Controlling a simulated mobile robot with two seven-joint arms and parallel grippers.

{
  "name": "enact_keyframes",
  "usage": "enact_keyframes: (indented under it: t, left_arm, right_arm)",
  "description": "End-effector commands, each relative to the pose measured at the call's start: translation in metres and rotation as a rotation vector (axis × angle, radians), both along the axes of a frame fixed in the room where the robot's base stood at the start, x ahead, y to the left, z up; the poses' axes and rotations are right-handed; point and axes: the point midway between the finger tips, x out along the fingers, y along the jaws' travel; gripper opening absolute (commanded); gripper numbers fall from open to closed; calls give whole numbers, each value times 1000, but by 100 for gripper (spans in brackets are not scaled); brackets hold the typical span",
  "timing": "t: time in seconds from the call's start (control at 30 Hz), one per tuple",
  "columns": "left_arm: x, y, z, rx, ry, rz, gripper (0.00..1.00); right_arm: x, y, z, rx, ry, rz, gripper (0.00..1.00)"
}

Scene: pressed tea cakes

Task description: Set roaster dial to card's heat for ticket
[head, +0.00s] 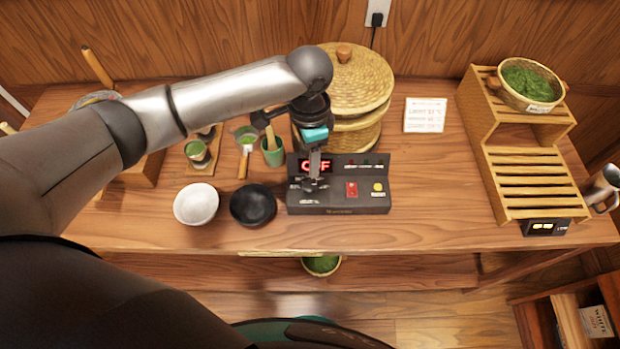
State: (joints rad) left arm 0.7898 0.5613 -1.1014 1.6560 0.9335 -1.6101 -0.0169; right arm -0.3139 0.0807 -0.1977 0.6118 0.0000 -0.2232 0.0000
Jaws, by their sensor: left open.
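The roaster's control box (366,200) sits at the front middle of the table. Its red display (306,165) seems to read OFF, partly covered by my gripper. A red button and a yellow button show on the right of its face. My left gripper (314,180) points down over the left part of the box, open; the dial under it is hidden, and I cannot tell if the fingers touch it. A white card (425,115) with lines of heat text lies behind and right of the box; its figures are too small to read surely. My right gripper is not in view.
A white bowl (196,204), a black bowl (253,204) and a green cup (272,152) stand left of the box. A lidded woven basket (365,92) stands behind. A slatted wooden stand (525,169) is at right. A label reading WHITE (597,321) shows lower right.

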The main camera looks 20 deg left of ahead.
Motion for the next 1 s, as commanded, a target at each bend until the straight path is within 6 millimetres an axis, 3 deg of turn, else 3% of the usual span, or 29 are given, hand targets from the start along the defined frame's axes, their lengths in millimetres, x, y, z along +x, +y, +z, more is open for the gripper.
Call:
enact_keyframes:
  t: [0.2, 0.4, 0.6, 0.93, 1.0]
  left_arm:
    - [-1, 0, -51, 1, 3, 1, 57]
    - [-1, 0, -85, 1, 1, 0, 57]
    - [0, -1, -102, 0, 0, -2, 57]
    - [0, 0, -104, 0, -1, -2, 57]
    - [0, 0, -104, 0, -1, -2, 50]
  right_arm:
    - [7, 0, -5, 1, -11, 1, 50]
    - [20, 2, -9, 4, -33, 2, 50]
    - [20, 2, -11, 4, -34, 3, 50]
    - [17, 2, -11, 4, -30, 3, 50]
    - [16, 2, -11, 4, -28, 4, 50]
